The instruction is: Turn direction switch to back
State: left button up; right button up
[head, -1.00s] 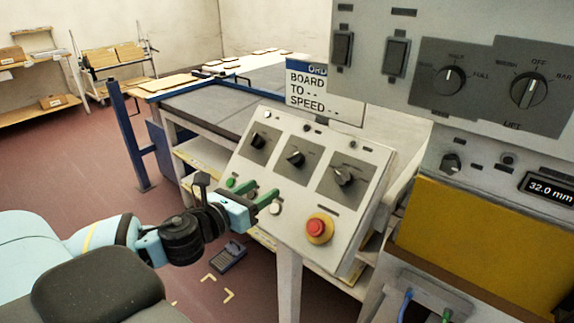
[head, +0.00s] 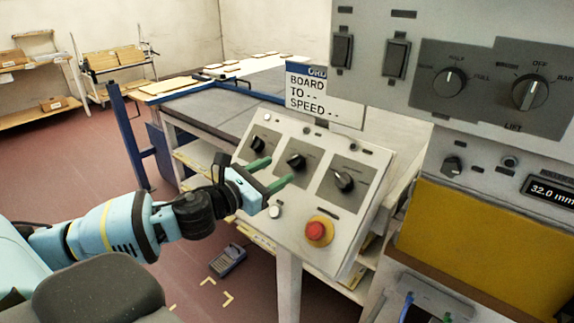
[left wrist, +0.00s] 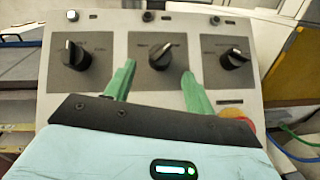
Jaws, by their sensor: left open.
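A sloped control panel (head: 297,210) carries three black rotary switches on grey plates. They are the left switch (head: 257,144), the middle switch (head: 296,162) and the right switch (head: 344,181). Their labels are too small to read, so I cannot tell which is the direction switch. My left gripper (head: 279,171) is open with green fingers, in front of the panel by the middle switch. In the left wrist view the middle switch (left wrist: 165,55) appears ahead of and between the fingertips (left wrist: 159,68), with nothing held. My right gripper is not in view.
A red emergency button (head: 318,231) and a white button (head: 275,212) sit low on the panel. A taller grey cabinet (head: 480,75) with more switches stands at the right. A sign (head: 322,93) is behind the panel, before a grey worktable (head: 215,110).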

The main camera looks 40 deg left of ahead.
aim_at(292, 162)
pick_arm(q)
jog(key=w, duration=0.3)
jog(key=shift+w+d+r, duration=0.1)
jog(key=shift+d+r, duration=0.1)
jog(key=shift+d, duration=0.05)
jog(key=shift+w+d+f, duration=0.1)
jog(key=shift+w+d, duration=0.1)
jog(key=shift+w, duration=0.5)
